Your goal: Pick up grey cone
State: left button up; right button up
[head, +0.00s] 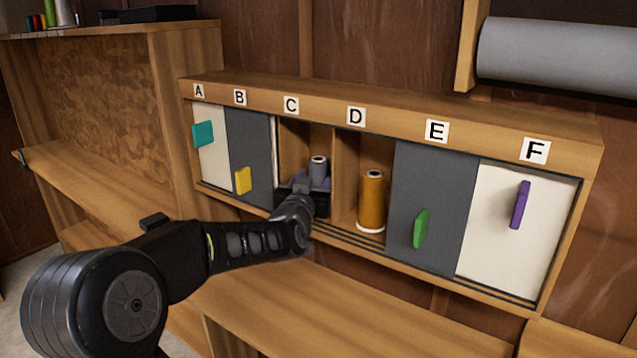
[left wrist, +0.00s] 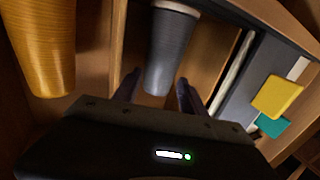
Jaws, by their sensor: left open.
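The grey cone (head: 318,168) stands in the open compartment under label C, its lower part hidden behind my gripper. In the left wrist view the grey cone (left wrist: 170,50) sits between the two fingers. My left gripper (head: 312,183) reaches into compartment C from the front. In the left wrist view its fingers (left wrist: 157,92) are apart, one on each side of the cone. I cannot tell whether either finger touches it. My right gripper is not in view.
An orange cone (head: 371,200) stands in compartment D, right of the divider (head: 345,175). Sliding panels with coloured handles cover A, B, E and F. The wooden counter (head: 400,320) below is clear. A grey roll (head: 560,55) hangs at the upper right.

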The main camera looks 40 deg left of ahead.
pick_arm(q)
jog(key=x, duration=0.3)
jog(key=shift+p, duration=0.4)
grip_shut()
dwell(0.5)
jog(key=shift+s+r, duration=0.1)
